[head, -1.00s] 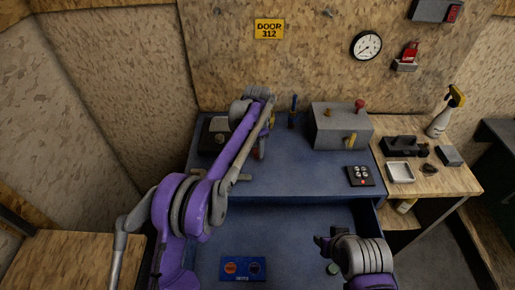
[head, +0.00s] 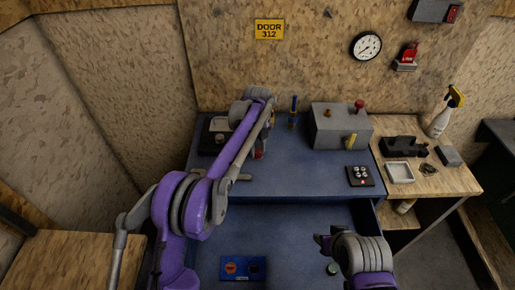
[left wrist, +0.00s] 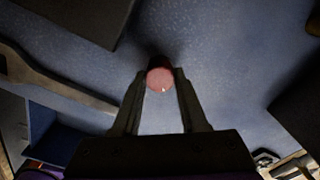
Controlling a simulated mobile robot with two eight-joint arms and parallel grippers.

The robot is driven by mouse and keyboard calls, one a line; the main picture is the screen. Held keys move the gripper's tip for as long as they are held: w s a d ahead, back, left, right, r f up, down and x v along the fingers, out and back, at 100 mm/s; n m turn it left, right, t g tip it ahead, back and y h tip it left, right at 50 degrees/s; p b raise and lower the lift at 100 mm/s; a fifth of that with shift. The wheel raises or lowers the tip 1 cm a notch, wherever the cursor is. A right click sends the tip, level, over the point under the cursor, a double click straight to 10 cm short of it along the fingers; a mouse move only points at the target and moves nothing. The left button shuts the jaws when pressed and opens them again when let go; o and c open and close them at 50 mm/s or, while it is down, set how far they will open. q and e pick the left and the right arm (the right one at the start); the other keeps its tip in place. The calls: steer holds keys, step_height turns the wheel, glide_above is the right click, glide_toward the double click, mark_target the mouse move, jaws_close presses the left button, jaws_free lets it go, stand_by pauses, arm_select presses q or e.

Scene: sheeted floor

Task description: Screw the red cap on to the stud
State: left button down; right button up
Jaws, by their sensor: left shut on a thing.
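The red cap (left wrist: 158,80) shows as a pale red disc between the two fingertips of my left gripper (left wrist: 160,76) in the left wrist view. The left gripper is shut on it, with a finger on each side. In the head view a bit of red (head: 258,154) shows at the end of my left arm, low over the blue bench top. The stud cannot be made out; a dark shape lies just beyond the cap. My right gripper (head: 322,243) is at the lower right, away from the cap, and its fingers are too small to read.
A grey box (head: 340,127) with a red knob stands at the back of the blue bench (head: 300,180). A black button pad (head: 360,176) lies to the right. A dark device (head: 212,138) stands behind my left arm. The middle of the bench is clear.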

arm_select(q)
steer(key=m, duration=0.2)
steer(key=shift+m, duration=0.3)
steer(key=shift+c, duration=1.8)
jaws_free()
steer(key=shift+c, duration=0.8)
